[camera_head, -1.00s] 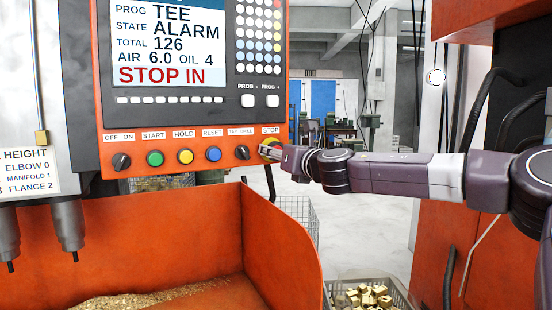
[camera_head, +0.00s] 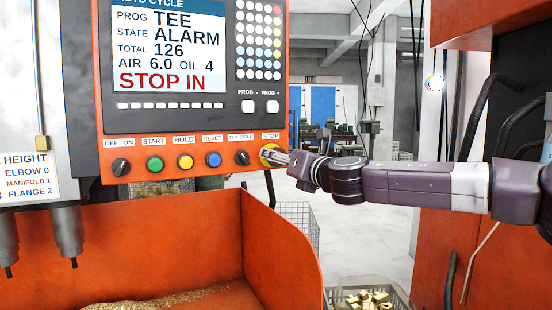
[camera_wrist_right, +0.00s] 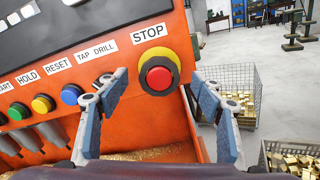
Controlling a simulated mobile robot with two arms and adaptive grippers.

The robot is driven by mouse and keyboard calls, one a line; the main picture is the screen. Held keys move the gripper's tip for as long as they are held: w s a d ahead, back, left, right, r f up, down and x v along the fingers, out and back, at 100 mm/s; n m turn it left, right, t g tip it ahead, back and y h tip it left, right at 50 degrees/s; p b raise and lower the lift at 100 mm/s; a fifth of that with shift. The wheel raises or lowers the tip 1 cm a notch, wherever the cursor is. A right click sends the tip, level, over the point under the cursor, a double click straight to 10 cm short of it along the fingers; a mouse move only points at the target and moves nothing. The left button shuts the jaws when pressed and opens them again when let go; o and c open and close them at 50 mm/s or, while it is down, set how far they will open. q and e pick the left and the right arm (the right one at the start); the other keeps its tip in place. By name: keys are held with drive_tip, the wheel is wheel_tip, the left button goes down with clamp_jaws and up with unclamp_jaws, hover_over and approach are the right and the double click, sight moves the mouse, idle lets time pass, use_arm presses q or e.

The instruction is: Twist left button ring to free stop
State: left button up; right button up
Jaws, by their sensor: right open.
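The red stop button (camera_wrist_right: 159,76) sits inside a yellow ring at the right end of the orange control panel, under a STOP label (camera_wrist_right: 150,33). In the head view the stop button's yellow ring (camera_head: 266,151) is partly hidden by my right gripper (camera_head: 278,157). In the wrist view my right gripper (camera_wrist_right: 158,82) is open, with one finger left and one right of the button. The fingertips look close to the ring; I cannot tell whether they touch it. The screen (camera_head: 168,50) reads ALARM and STOP IN. My left gripper is not in view.
A tap drill knob (camera_head: 242,158) and the blue reset button (camera_head: 213,159) are left of the stop button. An orange tray wall (camera_head: 280,240) stands below. A wire basket (camera_wrist_right: 228,85) and a crate of brass parts (camera_head: 368,300) stand on the floor.

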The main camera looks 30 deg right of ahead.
drive_tip(key=s, duration=0.2)
drive_tip(key=s+p, duration=0.1)
drive_tip(key=s, duration=0.2)
drive_tip(key=shift+s+a, duration=0.3)
drive_tip(key=shift+s, duration=0.1)
drive_tip(key=shift+d, duration=0.1)
